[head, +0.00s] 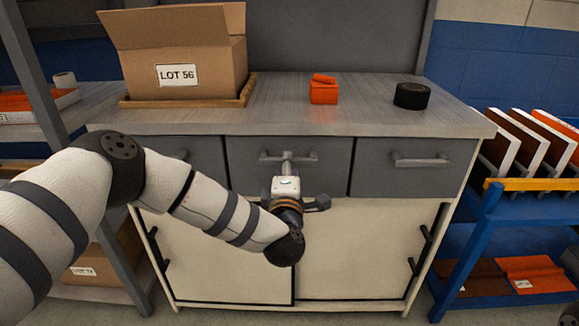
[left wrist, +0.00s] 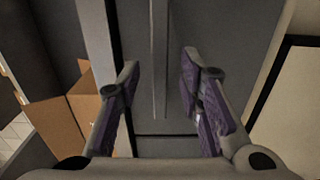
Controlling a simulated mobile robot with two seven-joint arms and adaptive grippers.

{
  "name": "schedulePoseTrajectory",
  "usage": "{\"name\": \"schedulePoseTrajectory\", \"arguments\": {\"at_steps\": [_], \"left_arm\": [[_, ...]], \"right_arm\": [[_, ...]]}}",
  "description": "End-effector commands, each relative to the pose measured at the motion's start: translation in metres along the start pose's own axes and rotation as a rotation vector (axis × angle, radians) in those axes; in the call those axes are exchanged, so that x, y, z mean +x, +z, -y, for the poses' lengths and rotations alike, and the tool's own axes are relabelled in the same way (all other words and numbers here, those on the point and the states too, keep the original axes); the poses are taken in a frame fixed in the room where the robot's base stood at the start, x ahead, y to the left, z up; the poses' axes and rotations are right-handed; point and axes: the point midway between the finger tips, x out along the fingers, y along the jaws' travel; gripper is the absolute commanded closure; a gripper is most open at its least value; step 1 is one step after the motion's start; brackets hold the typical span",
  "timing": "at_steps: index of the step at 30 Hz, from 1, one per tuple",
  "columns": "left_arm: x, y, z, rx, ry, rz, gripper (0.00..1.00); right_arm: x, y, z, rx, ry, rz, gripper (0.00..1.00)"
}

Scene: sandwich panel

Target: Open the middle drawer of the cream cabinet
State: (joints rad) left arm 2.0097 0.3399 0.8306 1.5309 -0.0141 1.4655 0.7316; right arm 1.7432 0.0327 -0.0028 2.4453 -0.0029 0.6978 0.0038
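The cabinet (head: 365,225) has a cream lower body with a row of three grey drawers under its worktop. The middle drawer (head: 335,178) looks closed, its front level with its neighbours. Its bar handle (head: 268,156) runs across the upper front and also shows in the left wrist view (left wrist: 160,50). My left gripper (head: 287,166) is in front of this handle, partly hidden by my wrist. In the left wrist view my left gripper (left wrist: 160,80) is open, fingers on either side of the bar, with gaps; contact is not visible. My right gripper is not in view.
On the worktop (head: 290,115) are an open cardboard box (head: 210,65) on a wooden tray, a small orange box (head: 323,92) and a black roll (head: 412,96). A blue rack (head: 480,225) stands close at right, and a grey shelf frame (head: 35,75) at left.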

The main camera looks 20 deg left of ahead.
Motion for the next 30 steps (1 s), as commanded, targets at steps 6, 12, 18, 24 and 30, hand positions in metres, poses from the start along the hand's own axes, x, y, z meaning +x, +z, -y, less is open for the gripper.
{"name": "schedulePoseTrajectory", "arguments": {"at_steps": [6,12,18,24,30], "left_arm": [[0.018,0.001,0.000,0.001,0.000,0.001,0.67],[0.018,0.001,0.000,0.001,0.000,0.002,0.67],[0.018,0.001,0.000,0.001,0.000,0.002,1.00],[0.018,0.001,0.000,0.001,0.000,0.002,1.00],[0.018,0.001,0.000,0.001,-0.001,0.002,1.00]], "right_arm": [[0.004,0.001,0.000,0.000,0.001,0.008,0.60],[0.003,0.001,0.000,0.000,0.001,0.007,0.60],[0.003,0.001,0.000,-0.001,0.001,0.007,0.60],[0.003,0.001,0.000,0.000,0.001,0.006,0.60],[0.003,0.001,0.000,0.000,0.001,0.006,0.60]]}}
